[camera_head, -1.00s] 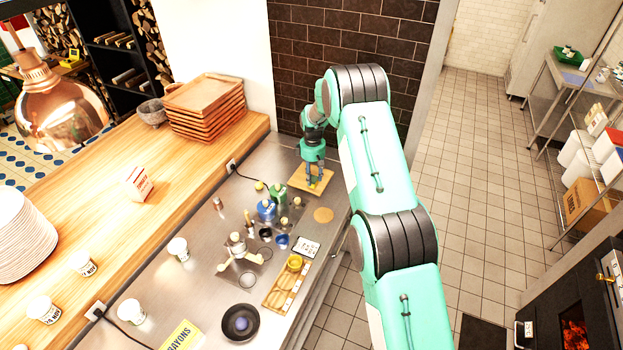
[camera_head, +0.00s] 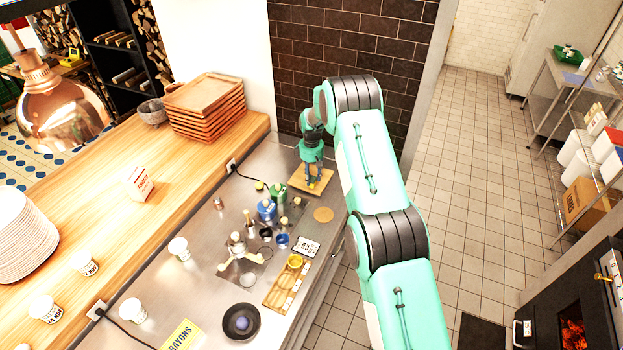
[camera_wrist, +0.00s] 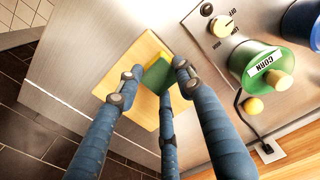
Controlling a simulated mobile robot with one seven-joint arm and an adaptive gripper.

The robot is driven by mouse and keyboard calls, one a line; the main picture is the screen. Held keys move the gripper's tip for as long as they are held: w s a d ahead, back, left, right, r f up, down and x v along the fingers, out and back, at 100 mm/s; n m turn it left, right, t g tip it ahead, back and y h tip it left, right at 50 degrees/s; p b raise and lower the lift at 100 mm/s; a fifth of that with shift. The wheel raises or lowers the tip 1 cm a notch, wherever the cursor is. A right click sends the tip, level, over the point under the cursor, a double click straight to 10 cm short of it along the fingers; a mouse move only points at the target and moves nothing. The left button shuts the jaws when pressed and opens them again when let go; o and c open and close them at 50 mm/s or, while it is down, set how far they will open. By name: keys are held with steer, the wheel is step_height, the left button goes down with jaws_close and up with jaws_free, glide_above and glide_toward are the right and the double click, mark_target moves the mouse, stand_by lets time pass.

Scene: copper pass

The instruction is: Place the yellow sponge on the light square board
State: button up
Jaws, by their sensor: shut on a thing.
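My gripper (camera_head: 312,181) is over the light square board (camera_head: 297,180) at the far end of the steel counter. In the wrist view its blue fingers (camera_wrist: 157,76) are shut around the yellow sponge (camera_wrist: 158,70), which has a green face. The sponge lies within the outline of the light square board (camera_wrist: 118,76) in that view. In the head view only a small bit of yellow shows between the fingertips. I cannot tell whether the sponge touches the board.
A green container labelled CORN (camera_wrist: 252,68) stands beside the board, and a control knob (camera_wrist: 222,27) is close by.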

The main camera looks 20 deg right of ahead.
mark_target(312, 179)
steer(key=shift+f, duration=0.65)
steer(key=shift+f, duration=0.25)
steer(key=o, duration=0.9)
steer(key=shift+r, duration=0.1)
step_height(312, 179, up, 12)
steer(key=b, duration=0.1)
steer(key=shift+r+b, duration=0.15)
steer(key=shift+b, duration=0.15)
